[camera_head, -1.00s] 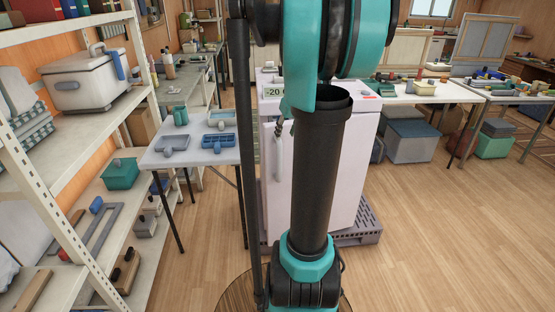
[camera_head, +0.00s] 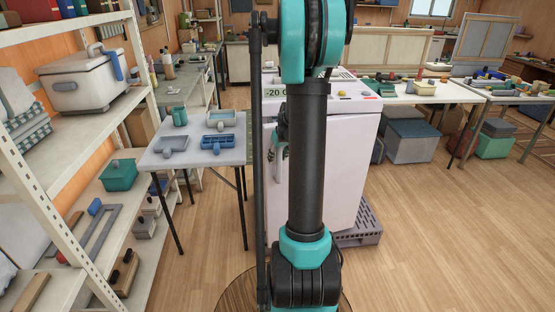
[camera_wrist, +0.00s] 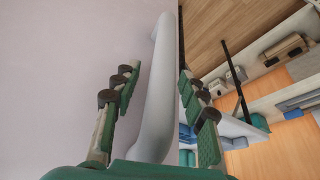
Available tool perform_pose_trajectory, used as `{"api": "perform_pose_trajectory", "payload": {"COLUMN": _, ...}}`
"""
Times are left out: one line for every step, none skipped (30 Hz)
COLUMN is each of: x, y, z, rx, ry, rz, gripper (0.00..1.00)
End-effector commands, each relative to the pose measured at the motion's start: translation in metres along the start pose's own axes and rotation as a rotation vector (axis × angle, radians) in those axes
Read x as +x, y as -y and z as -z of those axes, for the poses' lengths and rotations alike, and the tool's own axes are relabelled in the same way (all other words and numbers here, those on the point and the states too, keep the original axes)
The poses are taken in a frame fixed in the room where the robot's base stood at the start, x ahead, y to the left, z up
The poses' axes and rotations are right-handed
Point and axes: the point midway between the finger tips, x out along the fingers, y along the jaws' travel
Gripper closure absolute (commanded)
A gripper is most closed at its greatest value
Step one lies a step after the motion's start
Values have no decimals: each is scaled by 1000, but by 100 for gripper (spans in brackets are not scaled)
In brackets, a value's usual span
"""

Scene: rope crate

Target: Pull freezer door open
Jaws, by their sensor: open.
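The freezer (camera_head: 345,150) is a white upright box with a "-20 C" display, standing beyond my arm in the head view; my arm hides part of its front. Its door (camera_wrist: 80,60) fills the left of the wrist view. The pale grey bar handle (camera_wrist: 158,90) runs between the two fingers of my gripper (camera_wrist: 155,95), which is open, with one finger on each side of it. Gaps show between the fingers and the handle. In the head view, the handle (camera_head: 278,170) is partly hidden by my gripper and arm. The door appears shut.
A small table (camera_head: 195,155) with blue trays stands just left of the freezer. A shelf rack (camera_head: 60,215) lines the left side. The freezer rests on a grey pallet (camera_head: 362,225). Open wooden floor (camera_head: 440,250) lies to the right.

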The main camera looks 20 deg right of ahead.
Motion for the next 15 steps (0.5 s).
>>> {"api": "perform_pose_trajectory", "payload": {"x": 4, "y": 0, "z": 0, "rx": -1, "ry": 0, "rz": 0, "gripper": 57}}
{"api": "perform_pose_trajectory", "payload": {"x": 6, "y": 0, "z": 0, "rx": -1, "ry": 0, "rz": 0, "gripper": 57}}
{"api": "perform_pose_trajectory", "payload": {"x": 8, "y": 0, "z": 0, "rx": -1, "ry": 0, "rz": 0, "gripper": 57}}
{"api": "perform_pose_trajectory", "payload": {"x": 9, "y": 0, "z": 0, "rx": -1, "ry": 0, "rz": 0, "gripper": 57}}
{"api": "perform_pose_trajectory", "payload": {"x": 10, "y": 0, "z": 0, "rx": -1, "ry": 0, "rz": 0, "gripper": 57}}
{"api": "perform_pose_trajectory", "payload": {"x": 11, "y": 0, "z": 0, "rx": 0, "ry": 0, "rz": 0, "gripper": 57}}
{"api": "perform_pose_trajectory", "payload": {"x": 11, "y": 0, "z": 0, "rx": 0, "ry": 0, "rz": 0, "gripper": 57}}
{"api": "perform_pose_trajectory", "payload": {"x": 11, "y": 0, "z": 0, "rx": 0, "ry": 0, "rz": 0, "gripper": 57}}
{"api": "perform_pose_trajectory", "payload": {"x": 11, "y": 0, "z": 0, "rx": 0, "ry": 0, "rz": 0, "gripper": 57}}
{"api": "perform_pose_trajectory", "payload": {"x": 11, "y": 0, "z": 0, "rx": 0, "ry": 0, "rz": 0, "gripper": 57}}
{"api": "perform_pose_trajectory", "payload": {"x": 11, "y": 0, "z": 0, "rx": 0, "ry": 0, "rz": 0, "gripper": 57}}
{"api": "perform_pose_trajectory", "payload": {"x": 11, "y": 0, "z": 0, "rx": 0, "ry": 0, "rz": 0, "gripper": 57}}
{"api": "perform_pose_trajectory", "payload": {"x": 11, "y": 0, "z": 0, "rx": 0, "ry": 0, "rz": 0, "gripper": 57}}
{"api": "perform_pose_trajectory", "payload": {"x": 11, "y": 0, "z": 0, "rx": 0, "ry": 0, "rz": 0, "gripper": 57}}
{"api": "perform_pose_trajectory", "payload": {"x": 11, "y": 0, "z": 0, "rx": 0, "ry": 0, "rz": 0, "gripper": 62}}
